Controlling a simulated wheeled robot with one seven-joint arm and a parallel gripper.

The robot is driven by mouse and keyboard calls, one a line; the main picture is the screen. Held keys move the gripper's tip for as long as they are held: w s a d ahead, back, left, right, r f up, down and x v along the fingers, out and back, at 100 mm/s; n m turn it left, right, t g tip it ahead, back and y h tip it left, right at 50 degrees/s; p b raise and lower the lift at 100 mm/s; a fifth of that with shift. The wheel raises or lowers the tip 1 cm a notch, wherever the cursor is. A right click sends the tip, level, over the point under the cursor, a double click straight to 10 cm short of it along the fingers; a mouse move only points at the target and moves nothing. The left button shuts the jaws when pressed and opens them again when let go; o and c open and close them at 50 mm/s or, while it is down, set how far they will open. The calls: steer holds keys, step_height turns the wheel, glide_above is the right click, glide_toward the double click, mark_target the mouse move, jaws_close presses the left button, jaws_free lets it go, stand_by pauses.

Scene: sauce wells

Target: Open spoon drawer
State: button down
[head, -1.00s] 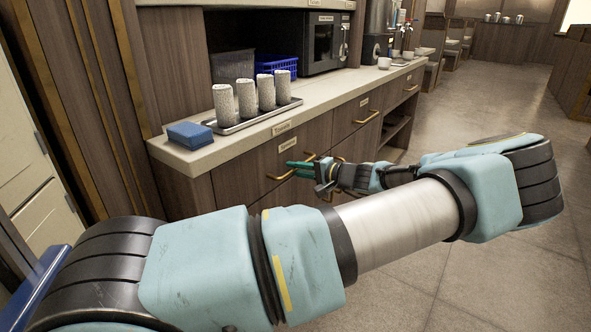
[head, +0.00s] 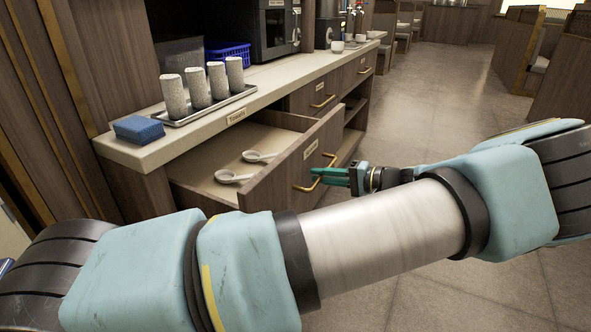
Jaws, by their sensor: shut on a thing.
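The spoon drawer (head: 285,184) is pulled well out from under the counter, with a small label on its wooden front. Two white spoons lie inside on the pale drawer bottom, a nearer spoon (head: 232,177) and a farther spoon (head: 262,156). My gripper (head: 318,175) has green fingers and is at the drawer's brass handle (head: 305,187), shut on it. The handle's part between the fingers is hidden. My arm covers the lower part of the view.
Another closed drawer (head: 325,92) is farther along. The floor (head: 440,95) at right is open.

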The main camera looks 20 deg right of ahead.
steer(key=f+v, duration=0.1)
steer(key=v, duration=0.6)
steer(key=shift+s+d+f+b, duration=0.3)
steer(key=shift+s+d+b, duration=0.05)
steer(key=shift+s, duration=0.05)
steer(key=c, duration=0.9)
jaws_free()
steer(key=shift+o, duration=0.2)
steer(key=b+v, duration=0.1)
steer(key=v, duration=1)
steer(key=shift+w, duration=0.1)
